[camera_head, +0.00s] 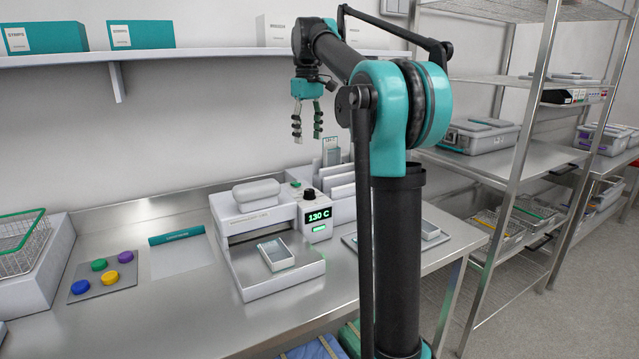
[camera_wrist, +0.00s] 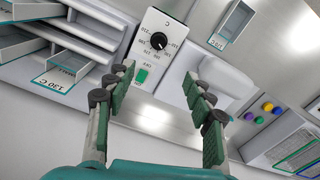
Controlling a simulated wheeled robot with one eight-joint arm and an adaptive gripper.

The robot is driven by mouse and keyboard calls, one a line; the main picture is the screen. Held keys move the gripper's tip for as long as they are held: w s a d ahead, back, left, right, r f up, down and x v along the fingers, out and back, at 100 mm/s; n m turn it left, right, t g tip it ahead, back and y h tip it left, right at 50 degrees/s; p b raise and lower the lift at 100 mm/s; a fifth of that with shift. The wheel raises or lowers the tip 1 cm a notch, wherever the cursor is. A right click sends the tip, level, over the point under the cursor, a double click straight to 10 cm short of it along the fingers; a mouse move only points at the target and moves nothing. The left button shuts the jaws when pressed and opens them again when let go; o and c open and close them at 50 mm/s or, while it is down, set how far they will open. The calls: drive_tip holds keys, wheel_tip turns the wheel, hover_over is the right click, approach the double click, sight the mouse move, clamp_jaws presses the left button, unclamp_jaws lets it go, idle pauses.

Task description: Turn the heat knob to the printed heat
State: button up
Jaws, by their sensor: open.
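The heat knob (camera_wrist: 159,41) is a round black knob with a white pointer mark, on a white panel with printed numbers around it. In the head view the knob (camera_head: 309,194) sits on top of the control box, above a display (camera_head: 319,215) reading 130 C. A printed card (camera_wrist: 54,85) in the wrist view also reads 130 C. A green button (camera_wrist: 141,76) lies beside the dial. My gripper (camera_head: 307,139) is open and empty, pointing down above the control box, apart from the knob. Its fingers (camera_wrist: 160,88) show in the wrist view.
The white sealer machine (camera_head: 255,216) stands left of the control box with a small tray (camera_head: 275,254) on it. Upright grey holders (camera_head: 340,189) stand close behind the box. A shelf (camera_head: 200,57) with boxes runs above. Colored buttons (camera_head: 99,265) lie on the left bench.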

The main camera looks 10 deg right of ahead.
sight(310, 190)
wheel_tip(310, 190, down, 17)
drive_tip(key=shift+w+d+f, duration=0.1)
drive_tip(key=shift+d+f, duration=0.05)
idle(0.5)
drive_tip(key=shift+c, duration=0.4)
drive_tip(key=c, duration=1.1)
